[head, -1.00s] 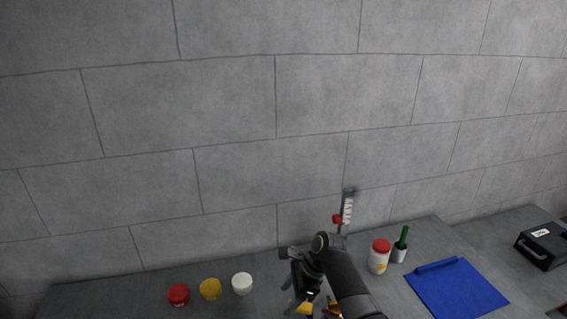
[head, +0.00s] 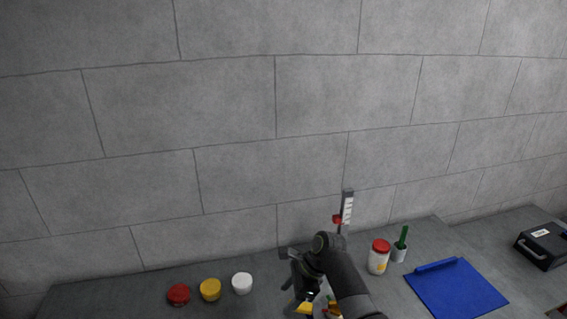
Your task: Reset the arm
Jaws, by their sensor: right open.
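My right arm reaches up from the bottom of the head view, and its gripper (head: 302,303) points down over the dark bench. The gripper is open. Yellow and red parts (head: 333,309) show just beside and below it, partly hidden by my arm and cut off by the picture's edge. Behind the arm stands an upright post with a white scale and a red marker (head: 337,219); its lower part is hidden. My left gripper does not show.
A red cup (head: 178,294), a yellow cup (head: 210,289) and a white cup (head: 242,283) stand to the left. A grey block wall stands behind.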

